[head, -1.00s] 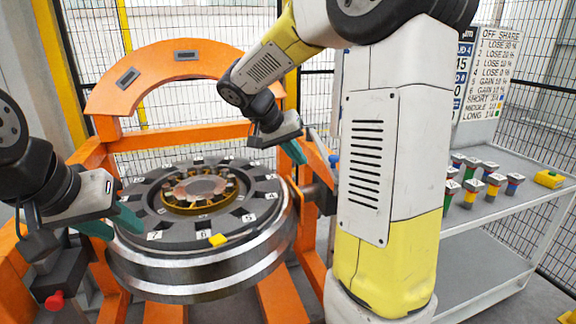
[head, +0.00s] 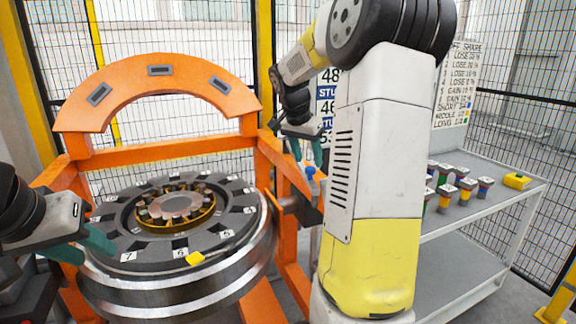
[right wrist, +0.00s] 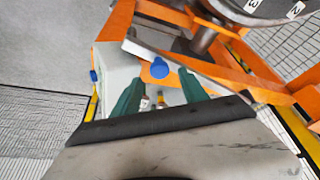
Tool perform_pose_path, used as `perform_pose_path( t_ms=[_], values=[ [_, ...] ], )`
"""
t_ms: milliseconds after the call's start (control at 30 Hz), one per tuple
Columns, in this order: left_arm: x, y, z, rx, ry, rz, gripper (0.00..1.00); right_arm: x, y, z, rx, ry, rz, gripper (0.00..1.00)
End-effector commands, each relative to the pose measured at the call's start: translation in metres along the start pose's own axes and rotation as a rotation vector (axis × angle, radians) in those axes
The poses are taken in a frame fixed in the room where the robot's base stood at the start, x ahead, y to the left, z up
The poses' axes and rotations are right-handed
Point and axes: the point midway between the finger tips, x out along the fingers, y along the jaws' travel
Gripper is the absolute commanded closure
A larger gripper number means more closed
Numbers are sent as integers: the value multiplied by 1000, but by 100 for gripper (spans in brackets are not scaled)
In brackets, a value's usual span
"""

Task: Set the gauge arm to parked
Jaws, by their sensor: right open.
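A blue ball knob (head: 310,171) sits at the right side of the orange frame; I take it as the gauge arm's handle. In the right wrist view the blue knob (right wrist: 159,68) is beside a grey bar (right wrist: 205,70). My right gripper (head: 307,152) is open, fingers pointing down, just above the knob. In the right wrist view my right gripper (right wrist: 163,82) has the knob showing between its fingertips; contact cannot be told. My left gripper (head: 88,246) is open and empty over the left edge of the wheel (head: 185,280).
The orange arch (head: 157,82) rises behind the wheel. A grey shelf cart (head: 480,190) on the right holds several coloured studs and a yellow block (head: 517,181). Mesh fencing stands behind.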

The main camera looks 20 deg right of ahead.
Motion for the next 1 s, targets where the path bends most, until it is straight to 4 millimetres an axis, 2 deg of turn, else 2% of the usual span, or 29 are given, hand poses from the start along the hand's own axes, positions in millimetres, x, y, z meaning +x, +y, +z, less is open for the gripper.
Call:
perform_pose_path(
  t_ms=[100, 233, 567, 833, 1000],
  values=[
    [0, 0, 0, 0, 0, 0, 64, 19, 1, 0, -1, -2, 3, 49],
    [0, 0, 0, 0, 0, 0, 64, 31, 0, 0, 0, -1, 1, 49],
    [0, 0, 0, 0, 0, 0, 64, 35, 0, 0, -1, 0, 1, 49],
    [0, 0, 0, 0, 0, 0, 64, 35, 0, 0, -1, 0, 1, 100],
    [0, 0, 0, 0, 0, 0, 64, 35, 0, 0, -1, 0, 1, 100]
  ],
)
